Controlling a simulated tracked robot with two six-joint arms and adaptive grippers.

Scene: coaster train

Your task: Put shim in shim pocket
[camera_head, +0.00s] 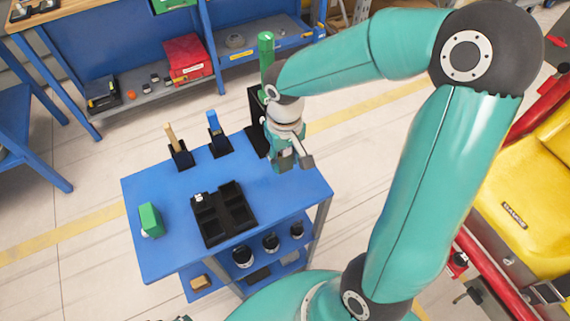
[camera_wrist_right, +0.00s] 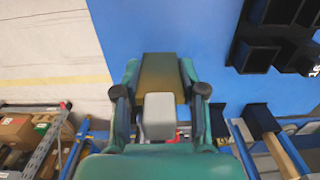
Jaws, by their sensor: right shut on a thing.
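My right gripper (camera_head: 285,163) is over the back right part of the blue table. It is shut on a piece that looks like the shim. In the right wrist view, an olive-brown block (camera_wrist_right: 160,72) shows between the fingers (camera_wrist_right: 160,80), with a grey block (camera_wrist_right: 158,112) nearer the camera. I cannot tell if these are one piece. A black tray (camera_head: 250,224) with several compartments lies at the table's front middle, apart from the gripper. Its corner also shows in the right wrist view (camera_wrist_right: 250,57). I cannot tell which compartment is the shim pocket. My left gripper is not in view.
A green block (camera_head: 150,218) stands at the table's left. Orange-handled (camera_head: 171,137) and blue-handled (camera_head: 214,123) tools stand in black holders along the back edge. A tall green-topped item (camera_head: 266,50) rises behind the gripper. Table surface between gripper and tray is clear.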

